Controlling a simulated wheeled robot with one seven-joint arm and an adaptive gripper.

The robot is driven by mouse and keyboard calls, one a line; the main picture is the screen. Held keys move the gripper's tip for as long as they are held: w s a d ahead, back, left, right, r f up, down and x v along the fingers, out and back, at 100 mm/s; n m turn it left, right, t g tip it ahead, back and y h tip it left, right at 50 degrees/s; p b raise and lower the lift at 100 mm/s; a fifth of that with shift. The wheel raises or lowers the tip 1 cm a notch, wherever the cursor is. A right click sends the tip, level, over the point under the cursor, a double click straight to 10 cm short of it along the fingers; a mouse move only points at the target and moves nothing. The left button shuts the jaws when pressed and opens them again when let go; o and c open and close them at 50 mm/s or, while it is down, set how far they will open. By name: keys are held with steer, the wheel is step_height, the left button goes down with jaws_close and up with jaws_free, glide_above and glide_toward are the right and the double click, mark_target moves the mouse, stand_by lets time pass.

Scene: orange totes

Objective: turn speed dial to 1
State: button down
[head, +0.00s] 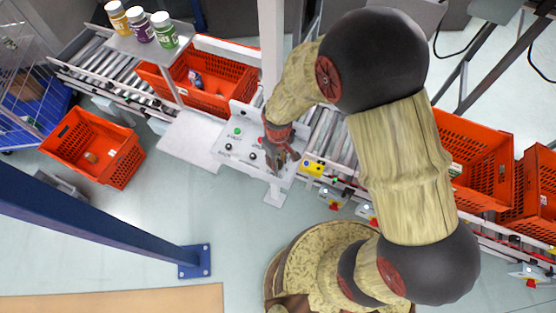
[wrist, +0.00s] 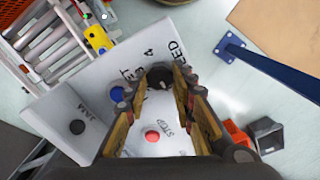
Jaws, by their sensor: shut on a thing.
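The speed dial (wrist: 159,75) is a round black knob on a white control panel (wrist: 60,105), under the printed word SPEED and beside a printed 4. My gripper (wrist: 160,80) has one fingertip on each side of the dial and is shut on it. The dial's pointer cannot be made out. In the head view my gripper (head: 278,158) reaches down to the right part of the panel (head: 222,155) and hides the dial there.
A red STOP button (wrist: 152,136) lies between my fingers, and a blue button (wrist: 117,94) sits close to the left finger. A black JAM button (wrist: 77,127) is farther left. A yellow box (head: 312,168) stands right of the panel. An orange tote (head: 215,93) is behind it.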

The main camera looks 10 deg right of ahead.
mark_target(283, 175)
steer(key=c, duration=1.6)
jaws_free()
steer(key=shift+o, duration=0.6)
steer(key=shift+r, duration=0.1)
step_height(283, 175, up, 12)
steer(key=s+d+r+m+t+b, duration=0.5)
steer(key=s+d+r+b, duration=0.4)
steer(key=s+d+b, duration=0.3)
steer(key=shift+s+m+t+b, duration=0.35)
steer(key=shift+m+b, duration=0.35)
steer(key=shift+b, duration=0.55)
